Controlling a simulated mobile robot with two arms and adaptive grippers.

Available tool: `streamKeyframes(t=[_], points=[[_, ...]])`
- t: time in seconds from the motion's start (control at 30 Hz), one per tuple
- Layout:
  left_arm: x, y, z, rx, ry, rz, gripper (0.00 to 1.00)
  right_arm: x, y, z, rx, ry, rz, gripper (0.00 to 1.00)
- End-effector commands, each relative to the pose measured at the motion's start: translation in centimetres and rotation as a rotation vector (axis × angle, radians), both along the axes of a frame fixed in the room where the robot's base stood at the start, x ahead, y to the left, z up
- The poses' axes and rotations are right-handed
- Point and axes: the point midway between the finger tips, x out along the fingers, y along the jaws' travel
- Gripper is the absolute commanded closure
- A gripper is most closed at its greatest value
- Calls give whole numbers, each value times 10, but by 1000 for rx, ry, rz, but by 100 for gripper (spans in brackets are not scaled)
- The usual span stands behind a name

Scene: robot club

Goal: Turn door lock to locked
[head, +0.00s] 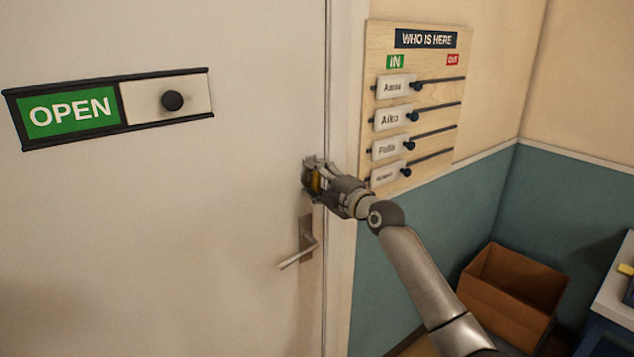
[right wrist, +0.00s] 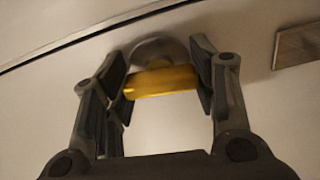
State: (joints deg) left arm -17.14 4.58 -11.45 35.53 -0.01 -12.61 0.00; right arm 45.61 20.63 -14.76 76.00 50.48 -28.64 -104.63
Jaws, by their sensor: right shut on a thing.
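The white door (head: 170,230) fills the left of the head view. Its lock is a yellow turn-piece (right wrist: 162,81) on a round grey base (right wrist: 158,50), above the door handle (head: 300,248). My right gripper (head: 314,178) is at the lock and shut on the yellow turn-piece, with a finger at each end of it in the right wrist view. The turn-piece lies nearly level across that view, slightly tilted. In the head view the gripper hides much of the lock. My left gripper is not in view.
A sliding sign (head: 110,108) on the door reads OPEN. A "WHO IS HERE" board (head: 440,60) with name sliders hangs right of the door frame, close to my right gripper. A cardboard box (head: 512,290) and a table (head: 618,290) stand at the lower right.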

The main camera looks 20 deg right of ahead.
Motion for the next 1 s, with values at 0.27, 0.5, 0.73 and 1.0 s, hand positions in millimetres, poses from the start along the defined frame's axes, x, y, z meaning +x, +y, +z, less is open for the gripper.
streamKeyframes(t=[0.27, 0.5, 0.73, 1.0], points=[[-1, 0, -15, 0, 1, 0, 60, 0, 0, -3, 202, 74, 0, 71], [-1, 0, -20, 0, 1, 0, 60, 0, 0, -2, 415, 154, 0, 71], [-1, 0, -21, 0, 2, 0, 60, 0, 0, -2, 621, 229, -1, 71], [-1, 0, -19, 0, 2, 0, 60, 0, 0, -1, 864, 318, 0, 71]])
